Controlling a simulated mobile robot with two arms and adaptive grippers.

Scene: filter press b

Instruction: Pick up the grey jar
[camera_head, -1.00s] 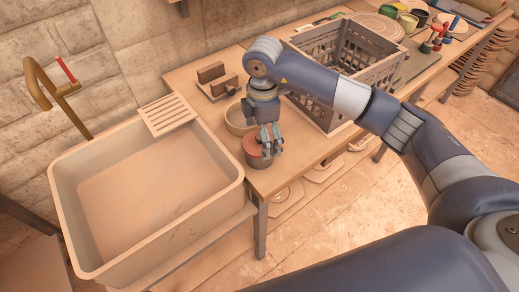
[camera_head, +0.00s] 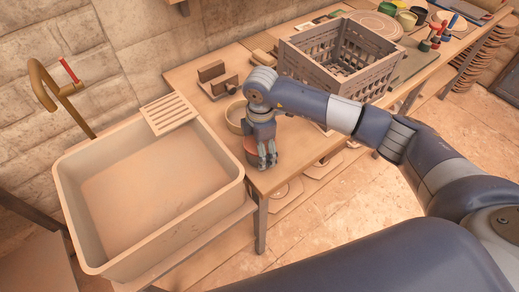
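The grey jar (camera_head: 250,153), with a reddish top, stands near the front left corner of the wooden table. My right gripper (camera_head: 267,160) points down at the jar, and its fingers cover the jar's right part. I cannot tell whether the fingers touch it or how far apart they are. My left gripper is not in view.
A tan bowl (camera_head: 235,116) stands just behind the jar. A grey slatted crate (camera_head: 310,68) is to the right, behind my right arm. A large sink (camera_head: 75,215) adjoins the table on the left. Brown blocks (camera_head: 212,71) stand on a holder behind the bowl.

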